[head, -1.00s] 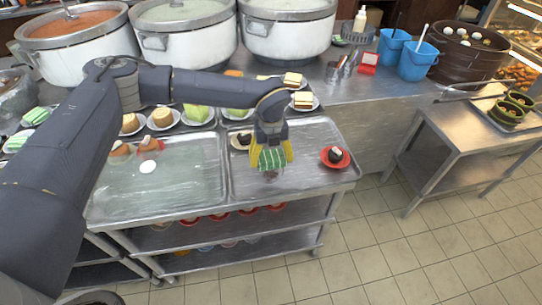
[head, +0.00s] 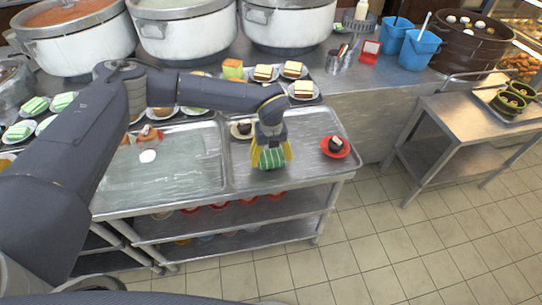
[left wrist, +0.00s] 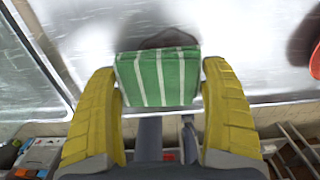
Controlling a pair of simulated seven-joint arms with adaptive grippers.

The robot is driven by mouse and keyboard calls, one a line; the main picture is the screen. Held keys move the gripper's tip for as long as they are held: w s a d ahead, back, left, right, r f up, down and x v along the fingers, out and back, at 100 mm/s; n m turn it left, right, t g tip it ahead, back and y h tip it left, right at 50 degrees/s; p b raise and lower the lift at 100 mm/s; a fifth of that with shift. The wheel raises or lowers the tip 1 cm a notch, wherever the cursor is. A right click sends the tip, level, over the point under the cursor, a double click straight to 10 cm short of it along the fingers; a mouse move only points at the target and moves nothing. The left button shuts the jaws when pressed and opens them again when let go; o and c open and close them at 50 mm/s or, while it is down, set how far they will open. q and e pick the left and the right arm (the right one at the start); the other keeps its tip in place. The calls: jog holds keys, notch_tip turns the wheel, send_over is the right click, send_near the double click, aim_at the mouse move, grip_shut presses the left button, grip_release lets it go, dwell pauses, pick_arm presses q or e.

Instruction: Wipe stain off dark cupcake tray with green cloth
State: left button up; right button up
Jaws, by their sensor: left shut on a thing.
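My left gripper (head: 271,158) is shut on a green cloth (left wrist: 160,78) with white stripes and holds it over the front part of the right-hand steel tray (head: 310,122). In the left wrist view the cloth sits between the yellow fingers (left wrist: 160,110). A dark brownish stain (left wrist: 170,38) shows on the tray just past the cloth's far edge, and the cloth hides the rest. I cannot tell whether the cloth touches the tray. A dark cupcake (head: 334,144) sits on a red plate (head: 337,154) at the tray's right. Another dark cupcake (head: 244,127) is behind the gripper. My right gripper is out of view.
A second steel tray (head: 190,175) with a white round spot and orange-topped cakes lies to the left. Plated cakes (head: 266,72) and large pots (head: 185,35) stand behind. Shelves with red bowls (head: 220,205) are below. Tiled floor is free at front right.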

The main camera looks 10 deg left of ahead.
aim_at(282, 154)
pick_arm(q)
jog(key=shift+f, duration=1)
dwell(0.8)
jog(key=shift+d, duration=0.1)
jog(key=shift+w+d, duration=0.3)
jog(key=shift+d, duration=0.45)
jog(key=shift+w+d, duration=0.3)
jog(key=shift+d, duration=0.55)
jog(key=shift+f, duration=0.1)
jog(key=shift+s+a+f, duration=0.1)
jog(key=shift+s+a, duration=0.15)
jog(key=shift+a, duration=0.35)
jog(key=shift+s+a+f, duration=0.1)
jog(key=shift+s+a, duration=0.1)
jog(key=shift+a, duration=0.45)
jog(key=shift+s+a+f, duration=0.1)
jog(key=shift+s+a, duration=0.15)
jog(key=shift+a, duration=0.35)
jog(key=shift+w+r, duration=0.1)
